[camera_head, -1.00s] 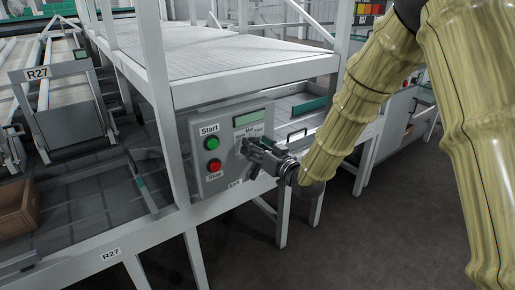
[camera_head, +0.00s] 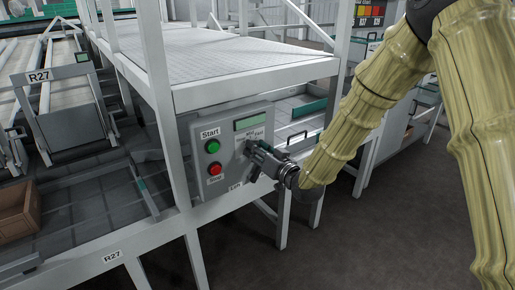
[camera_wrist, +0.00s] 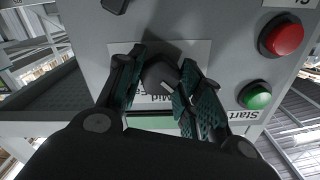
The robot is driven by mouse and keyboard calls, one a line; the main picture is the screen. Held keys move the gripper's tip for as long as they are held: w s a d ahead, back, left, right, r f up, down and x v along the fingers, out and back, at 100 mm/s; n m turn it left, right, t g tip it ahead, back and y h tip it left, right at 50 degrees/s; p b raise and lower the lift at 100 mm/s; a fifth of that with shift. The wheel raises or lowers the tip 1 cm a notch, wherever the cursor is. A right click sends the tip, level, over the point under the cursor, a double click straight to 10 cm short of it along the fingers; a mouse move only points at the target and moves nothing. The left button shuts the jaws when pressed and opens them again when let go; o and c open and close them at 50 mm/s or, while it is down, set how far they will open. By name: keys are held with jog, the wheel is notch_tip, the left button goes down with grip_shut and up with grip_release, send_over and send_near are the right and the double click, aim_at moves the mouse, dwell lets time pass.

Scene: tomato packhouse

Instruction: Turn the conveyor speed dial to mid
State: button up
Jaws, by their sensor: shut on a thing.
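The conveyor speed dial (camera_wrist: 160,72) is a dark knob on the grey control panel (camera_head: 202,132). In the wrist view it sits between my two finger pads, with the word "Mid" partly showing beside it. My gripper (camera_head: 251,150) is shut on the dial; it also shows in the wrist view (camera_wrist: 161,84). In the head view my gripper hides most of the dial, with "Mid" and "Fast" labels just above it. The dial's exact pointing is hard to tell.
A green start button (camera_head: 212,147) and a red stop button (camera_head: 215,169) are left of the dial. A greenish display (camera_head: 250,121) is above it. White frame posts (camera_head: 160,80) stand left of the panel. Open floor (camera_head: 390,225) lies to the right.

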jog(key=shift+w+d+m+p, duration=0.1)
jog(key=shift+m+p, duration=1.05)
jog(key=shift+m, duration=1)
jog(key=shift+d+m+p, duration=0.1)
jog(key=shift+m+p, duration=1)
jog(key=shift+m, duration=1.05)
jog(key=shift+a, duration=0.1)
jog(key=o, duration=1)
jog(key=shift+o, duration=0.2)
jog(key=v, duration=1.2)
